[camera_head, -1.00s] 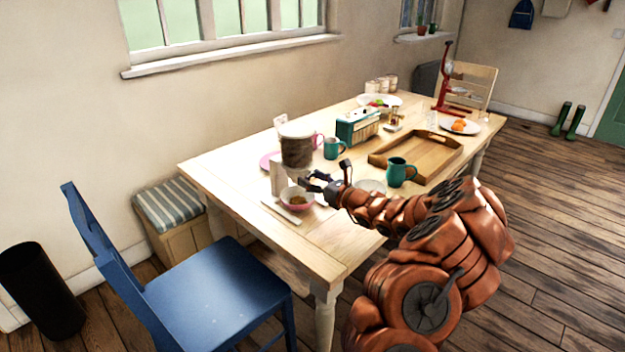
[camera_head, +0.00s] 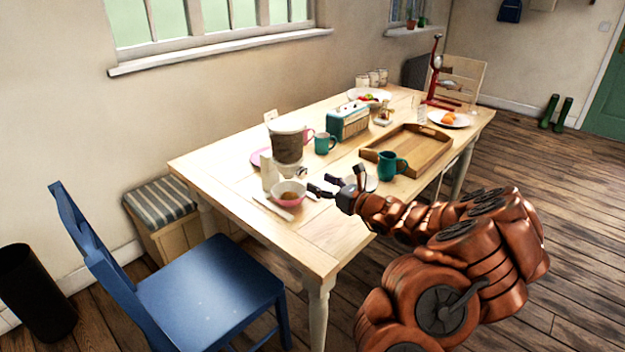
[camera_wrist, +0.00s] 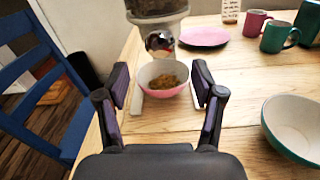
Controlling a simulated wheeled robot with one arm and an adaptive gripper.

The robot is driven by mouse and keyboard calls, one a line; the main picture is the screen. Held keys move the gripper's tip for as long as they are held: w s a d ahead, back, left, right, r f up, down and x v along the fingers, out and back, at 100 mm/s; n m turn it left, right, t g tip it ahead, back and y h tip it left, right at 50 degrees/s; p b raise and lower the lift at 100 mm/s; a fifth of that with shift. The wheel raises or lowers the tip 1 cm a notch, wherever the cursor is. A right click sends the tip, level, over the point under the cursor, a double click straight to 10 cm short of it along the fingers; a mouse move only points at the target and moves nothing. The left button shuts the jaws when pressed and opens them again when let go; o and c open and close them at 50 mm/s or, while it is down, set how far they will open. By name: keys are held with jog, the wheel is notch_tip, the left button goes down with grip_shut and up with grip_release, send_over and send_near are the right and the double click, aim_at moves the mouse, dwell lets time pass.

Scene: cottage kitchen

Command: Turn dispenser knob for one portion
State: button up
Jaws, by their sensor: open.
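The dispenser (camera_head: 288,148), a clear canister of brown food with a pale lid, stands near the table's left end. Its shiny knob (camera_head: 302,173) is low on the side facing me; the wrist view shows the knob (camera_wrist: 159,42) straight ahead, above the bowl. A pink bowl (camera_head: 289,197) with some brown food in it sits under the outlet; it also shows in the wrist view (camera_wrist: 163,91). My gripper (camera_head: 338,181) is open and empty, right of the bowl and apart from the knob. In the wrist view its fingers (camera_wrist: 161,84) frame the bowl.
A white-and-teal bowl (camera_wrist: 292,130) lies close to the right of my gripper. A teal mug (camera_head: 391,165) and wooden tray (camera_head: 432,150) stand further right. A pink plate (camera_wrist: 204,36) lies behind the dispenser. A blue chair (camera_head: 205,290) stands at the table's near left.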

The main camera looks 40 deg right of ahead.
jog(key=shift+v, duration=2.35)
jog(key=a+r+n+g+y+p, duration=0.1)
jog(key=a+r+n+g+y, duration=0.3)
jog(key=a, duration=0.6)
jog(key=a+r+n+g+y+p, duration=0.1)
jog(key=a+r+n+y, duration=0.2)
jog(key=a+r+n, duration=0.55)
jog(key=s+a+f+n+g+p, duration=0.1)
jog(key=s+a+n+g, duration=0.5)
jog(key=a, duration=0.5)
jog(key=s+a+f+n+g+p, duration=0.15)
jog(key=s+a+n+g, duration=0.35)
jog(key=s+a, duration=0.5)
jog(key=s+a+n+g+h+p, duration=0.25)
jog(key=s+n, duration=0.25)
jog(key=s, duration=0.3)
jog(key=s+d+n+h+p, duration=0.1)
jog(key=s+d+n+h, duration=0.4)
jog(key=s+d+h, duration=0.3)
jog(key=s+d+g, duration=0.1)
jog(key=s+d, duration=0.2)
jog(key=s, duration=0.1)
jog(key=shift+n, duration=0.35)
